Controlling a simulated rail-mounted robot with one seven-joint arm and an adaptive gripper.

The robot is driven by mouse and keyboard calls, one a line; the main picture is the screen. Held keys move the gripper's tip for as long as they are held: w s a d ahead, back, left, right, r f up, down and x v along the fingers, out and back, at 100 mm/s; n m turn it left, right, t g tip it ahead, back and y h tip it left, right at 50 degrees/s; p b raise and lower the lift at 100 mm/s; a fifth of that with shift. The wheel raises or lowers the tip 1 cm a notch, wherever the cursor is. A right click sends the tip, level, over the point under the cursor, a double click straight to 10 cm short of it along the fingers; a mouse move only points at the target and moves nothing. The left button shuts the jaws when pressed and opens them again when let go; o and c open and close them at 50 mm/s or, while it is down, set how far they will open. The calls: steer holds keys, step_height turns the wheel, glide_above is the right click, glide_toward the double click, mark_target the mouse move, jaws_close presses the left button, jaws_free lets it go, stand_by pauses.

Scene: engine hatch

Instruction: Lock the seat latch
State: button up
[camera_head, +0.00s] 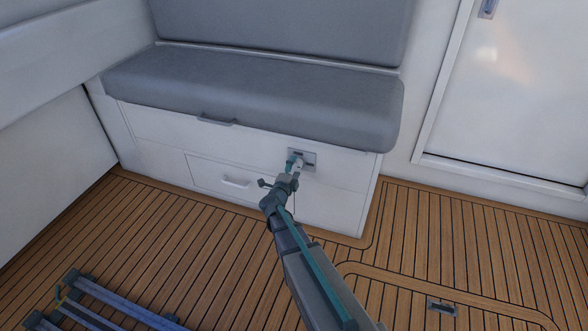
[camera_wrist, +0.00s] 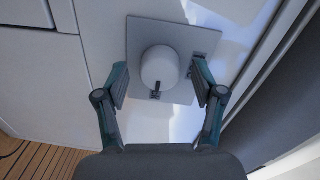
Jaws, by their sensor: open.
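The seat latch (camera_wrist: 178,108) is a square grey plate on the white front panel of the seat base, with a round white knob (camera_wrist: 160,66) at its middle. A small dark mark shows at the knob's lower edge. In the head view the latch plate (camera_head: 309,155) is partly hidden behind my gripper (camera_head: 295,164). In the wrist view my gripper (camera_wrist: 160,83) is open, one finger on each side of the knob. Gaps show between the fingers and the knob. How far the fingertips reach in depth is hard to tell.
A grey seat cushion (camera_head: 255,93) overhangs the panel above the latch. A drawer handle (camera_head: 235,181) lies to the left, and a dark handle (camera_head: 216,119) sits under the cushion edge. A white door (camera_head: 520,90) stands right.

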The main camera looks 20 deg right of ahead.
steer(key=v, duration=1.2)
